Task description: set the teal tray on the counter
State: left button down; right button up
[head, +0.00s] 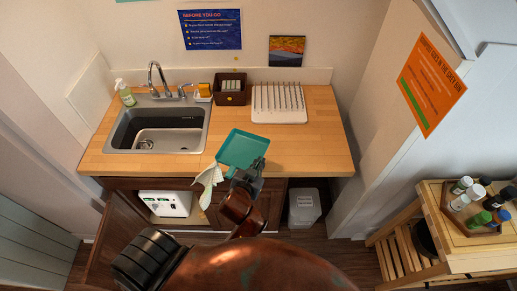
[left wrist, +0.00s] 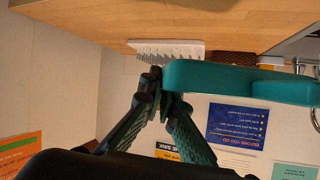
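The teal tray (head: 243,149) is over the front middle of the wooden counter (head: 320,135), to the right of the sink. My left gripper (head: 248,174) is at the tray's near edge. In the left wrist view, which is upside down, the fingers (left wrist: 160,100) close together at one end of the tray (left wrist: 225,80). They look shut on its rim. The tray looks roughly level and above the counter top (left wrist: 150,22), but I cannot tell the size of any gap. My right gripper is not in view.
A sink (head: 160,128) fills the counter's left. A white drying rack (head: 280,103) and a brown caddy (head: 230,88) stand at the back. A pale cloth (head: 208,181) hangs at the front edge. The counter's right side is clear. A wooden cart (head: 440,235) stands right.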

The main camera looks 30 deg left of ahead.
pick_arm(q)
jog(key=x, duration=0.9)
jog(key=shift+a+r, duration=0.2)
jog(key=shift+a, duration=0.2)
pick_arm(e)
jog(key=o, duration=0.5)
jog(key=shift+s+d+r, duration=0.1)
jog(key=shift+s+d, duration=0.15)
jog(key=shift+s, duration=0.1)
pick_arm(q)
send_over(266, 155)
jog(key=s+d, duration=0.1)
jog(key=s, duration=0.1)
notch_tip(266, 155, down, 5)
jog(key=shift+d+r, duration=0.1)
jog(key=shift+w+f, duration=0.3)
jog(key=shift+f, duration=1.75)
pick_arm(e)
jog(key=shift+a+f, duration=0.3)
pick_arm(q)
jog(key=shift+f, duration=0.1)
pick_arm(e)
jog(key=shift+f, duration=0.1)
